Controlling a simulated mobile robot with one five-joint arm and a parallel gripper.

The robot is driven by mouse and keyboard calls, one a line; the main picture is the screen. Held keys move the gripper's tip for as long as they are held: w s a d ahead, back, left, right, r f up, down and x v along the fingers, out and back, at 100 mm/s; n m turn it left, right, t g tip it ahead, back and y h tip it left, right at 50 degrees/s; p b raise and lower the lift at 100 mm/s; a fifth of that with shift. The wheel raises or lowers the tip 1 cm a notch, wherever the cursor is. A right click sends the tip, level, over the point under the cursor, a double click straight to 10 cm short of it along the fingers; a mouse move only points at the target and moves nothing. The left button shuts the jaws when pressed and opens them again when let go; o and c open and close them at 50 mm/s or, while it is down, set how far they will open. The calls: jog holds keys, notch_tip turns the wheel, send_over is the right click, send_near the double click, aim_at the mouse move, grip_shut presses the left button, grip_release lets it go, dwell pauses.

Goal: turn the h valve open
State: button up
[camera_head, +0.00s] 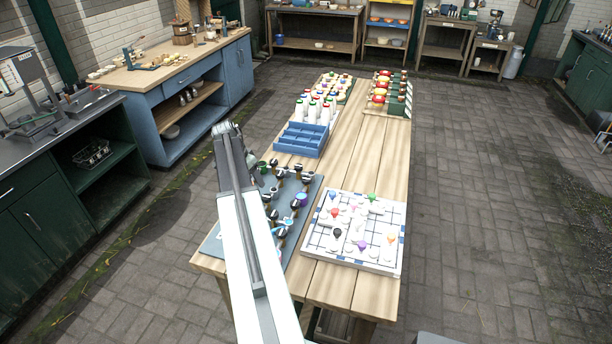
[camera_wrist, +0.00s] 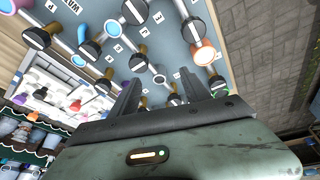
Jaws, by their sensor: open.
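The grey-blue valve panel (camera_head: 305,184) lies on the near left part of the wooden table, with several black knobs and coloured rings on it. In the wrist view the panel (camera_wrist: 232,14) fills the upper middle. Its knobs are black with white bars, such as one knob (camera_wrist: 135,11) at the top and another (camera_wrist: 194,29) to its right. Small letters are printed beside them, but I cannot tell which one is h. My gripper (camera_wrist: 160,84) is open above the panel, with knobs showing beyond and between its fingers. I see nothing held. In the head view my arm hides part of the panel.
A white grid board (camera_head: 385,258) with coloured pegs lies right of the panel. A blue crate (camera_head: 301,139) and bottles (camera_head: 318,108) stand behind it. Red and yellow items (camera_head: 379,92) are farther back. The paved floor (camera_head: 490,200) to the right is clear.

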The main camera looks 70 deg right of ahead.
aim_at(306, 179)
jog(key=s+d+r+m+g, duration=0.1)
jog(key=s+d+m, duration=0.4)
jog(key=s+d, duration=0.8)
jog(key=b+x, duration=0.7)
jog(key=x, duration=0.1)
jog(key=shift+a, duration=0.3)
jog(key=shift+r, duration=0.1)
grip_shut()
